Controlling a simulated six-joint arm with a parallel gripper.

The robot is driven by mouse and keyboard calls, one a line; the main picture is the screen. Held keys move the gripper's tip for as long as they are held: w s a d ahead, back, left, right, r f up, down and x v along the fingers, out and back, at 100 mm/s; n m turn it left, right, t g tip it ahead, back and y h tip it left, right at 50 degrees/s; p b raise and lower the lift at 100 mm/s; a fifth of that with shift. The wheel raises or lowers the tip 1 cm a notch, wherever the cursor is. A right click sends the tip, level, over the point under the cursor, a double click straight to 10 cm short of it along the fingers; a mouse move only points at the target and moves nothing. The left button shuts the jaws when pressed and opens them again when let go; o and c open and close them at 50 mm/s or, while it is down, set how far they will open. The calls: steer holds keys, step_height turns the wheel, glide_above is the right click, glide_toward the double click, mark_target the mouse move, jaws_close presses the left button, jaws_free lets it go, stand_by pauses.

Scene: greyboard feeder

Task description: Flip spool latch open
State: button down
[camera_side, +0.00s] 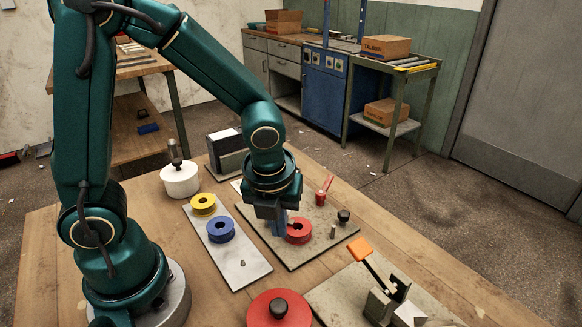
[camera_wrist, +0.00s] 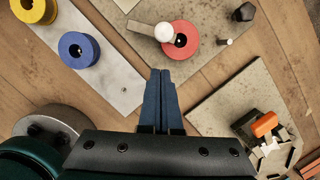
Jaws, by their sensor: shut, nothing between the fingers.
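A red spool (camera_side: 299,231) lies on a grey board (camera_side: 262,222) in the middle of the table. In the wrist view, a pale bar (camera_wrist: 140,27) with a white ball (camera_wrist: 164,32) reaches over the left part of the red spool (camera_wrist: 178,46); it looks like the latch. In the wrist view the fingertips (camera_wrist: 160,72) are together, below the spool and apart from the ball.
A pale plate (camera_side: 246,262) with yellow (camera_side: 203,204) and blue (camera_side: 221,229) spools lies left. A pin (camera_side: 333,230), black knob (camera_side: 343,215) and red lever (camera_side: 324,189) stand right of the spool. An orange-tipped lever (camera_side: 360,248) and red disc (camera_side: 262,313) are nearer the side camera.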

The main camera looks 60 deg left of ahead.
mark_target(290, 220)
steer(key=shift+w+a+r, duration=0.25)
steer(key=shift+w+a, duration=0.6)
steer(key=shift+w, duration=0.1)
steer(key=shift+w+n, duration=0.6)
steer(key=shift+n, duration=0.7)
steer(key=shift+w+a+n+g, duration=0.1)
steer(key=shift+w+n+g, duration=0.2)
steer(key=shift+n, duration=0.2)
steer(key=n, duration=0.1)
steer(key=w+n, duration=0.1)
steer(key=n, duration=0.1)
steer(key=shift+w+a+g+y, duration=0.15)
steer(key=shift+a+g+y, duration=0.2)
steer(key=shift+g+y, duration=0.05)
steer(key=n, duration=0.2)
steer(key=w+a+n, duration=0.1)
steer(key=shift+w+n+g, duration=0.15)
steer(key=shift+n+g, duration=0.25)
steer(key=shift+w+a+n+g, duration=0.25)
steer(key=shift+a+n, duration=0.15)
steer(key=shift+n, duration=0.5)
steer(key=shift+w+a+n+g, duration=0.2)
steer(key=shift+a+n, duration=0.2)
steer(key=shift+n, duration=0.5)
steer(key=shift+s, duration=0.8)
